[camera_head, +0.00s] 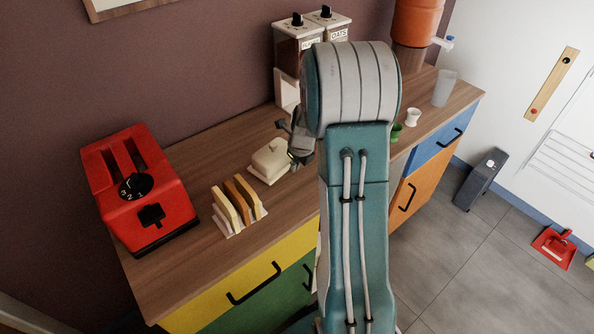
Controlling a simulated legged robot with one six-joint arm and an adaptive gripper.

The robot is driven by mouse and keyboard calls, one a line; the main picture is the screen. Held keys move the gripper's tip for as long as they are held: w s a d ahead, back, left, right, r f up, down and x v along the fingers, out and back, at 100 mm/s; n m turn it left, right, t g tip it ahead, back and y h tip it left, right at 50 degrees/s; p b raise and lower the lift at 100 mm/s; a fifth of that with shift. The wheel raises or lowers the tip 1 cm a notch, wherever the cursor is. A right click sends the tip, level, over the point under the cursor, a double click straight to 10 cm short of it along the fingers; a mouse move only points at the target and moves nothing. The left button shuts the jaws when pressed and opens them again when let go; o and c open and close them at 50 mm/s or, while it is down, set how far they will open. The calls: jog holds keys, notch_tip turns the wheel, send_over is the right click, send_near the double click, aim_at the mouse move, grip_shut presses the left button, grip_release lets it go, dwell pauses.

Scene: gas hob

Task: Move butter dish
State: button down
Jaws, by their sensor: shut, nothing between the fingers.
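The butter dish (271,157) is cream-coloured with a lid and a small knob, and it stands on the wooden counter left of my arm. My gripper (296,155) is at its right side, close to the lid. It is shut with nothing in it. My arm hides part of the gripper, and I cannot tell whether the fingers touch the dish.
A red toaster (139,187) and a toast rack (238,205) with slices stand left of the dish. Dispensers (300,40) stand behind. A white cup (413,117), a green cup (396,132) and a clear tumbler (444,88) are to the right. Counter behind the dish is bare.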

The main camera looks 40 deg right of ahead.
aim_at(266, 142)
jog(key=w, duration=0.4)
jog(key=w+a, duration=0.1)
jog(key=w, duration=0.7)
jog(key=shift+w+a, duration=0.15)
jog(key=shift+w, duration=0.15)
jog(key=shift+w+a, duration=0.15)
jog(key=shift+w, duration=0.3)
